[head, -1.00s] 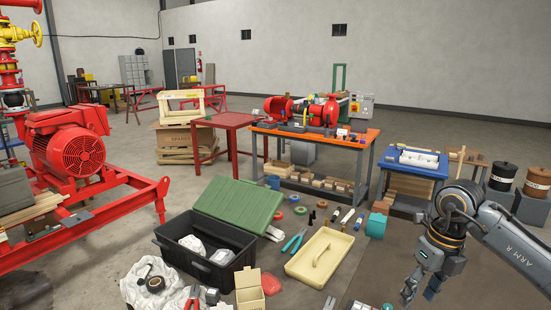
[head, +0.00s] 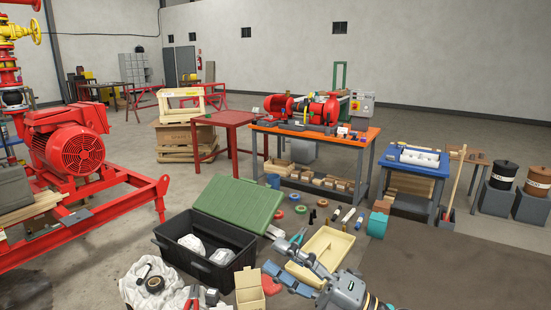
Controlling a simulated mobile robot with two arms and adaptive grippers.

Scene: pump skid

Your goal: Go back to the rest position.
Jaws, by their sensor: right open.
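My right gripper (head: 281,261) is in the lower middle of the head view, its arm coming in from the bottom edge. Its two fingers point to the left and are spread apart, with nothing between them. It covers part of the cream tray (head: 338,243) in the picture; I cannot tell how far above it the gripper is. My left gripper is not in view.
A black crate (head: 238,263) with a green lid (head: 238,205) stands left of the gripper. A small open cardboard box (head: 249,289) is close by. Teal-handled pliers, tape rolls and a teal mug (head: 377,224) lie around the tray. The dark mat at right is clear.

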